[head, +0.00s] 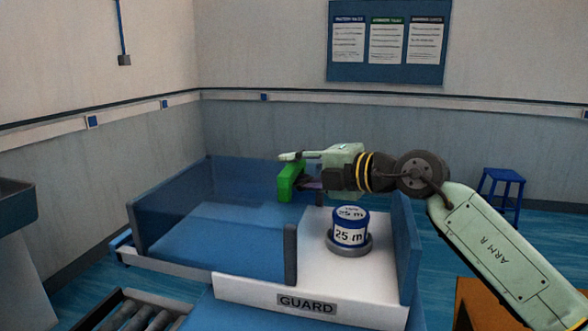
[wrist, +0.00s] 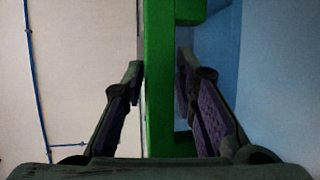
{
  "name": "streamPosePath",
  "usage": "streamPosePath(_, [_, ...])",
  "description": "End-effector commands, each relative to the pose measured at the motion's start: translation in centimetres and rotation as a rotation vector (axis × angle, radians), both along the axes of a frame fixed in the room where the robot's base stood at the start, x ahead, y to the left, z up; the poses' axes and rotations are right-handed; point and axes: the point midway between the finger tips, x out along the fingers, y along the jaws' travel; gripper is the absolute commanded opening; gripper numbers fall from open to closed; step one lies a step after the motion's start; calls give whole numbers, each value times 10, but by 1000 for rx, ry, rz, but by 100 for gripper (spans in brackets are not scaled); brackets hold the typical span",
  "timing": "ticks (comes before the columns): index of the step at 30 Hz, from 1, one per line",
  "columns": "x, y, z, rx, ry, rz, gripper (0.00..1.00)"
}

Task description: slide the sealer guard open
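The sealer (head: 245,290) stands in the middle of the head view, with a white front plate marked GUARD (head: 305,304). Blue see-through guard panels (head: 165,205) rise at its left and back. A green handle (head: 290,182) stands upright at the back, near the panel's right part. My gripper (head: 305,180) reaches it from the right. A blue panel (wrist: 222,70) lies behind the right finger.
A blue and white roll marked 25 m (head: 350,230) stands upright in a grey ring on the white bed, below my arm. A roller conveyor (head: 135,313) lies at front left. A blue stool (head: 502,185) stands at the far right by the wall.

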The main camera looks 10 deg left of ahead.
Motion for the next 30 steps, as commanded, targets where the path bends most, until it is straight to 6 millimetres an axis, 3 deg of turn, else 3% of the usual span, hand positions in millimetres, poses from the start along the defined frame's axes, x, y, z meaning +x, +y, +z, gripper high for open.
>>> streamPosePath(2, [0,0,0,0,0,0,26])
streamPosePath(14, [0,0,0,0,0,0,0])
streamPosePath(30, [0,0,0,0,-1,0,0])
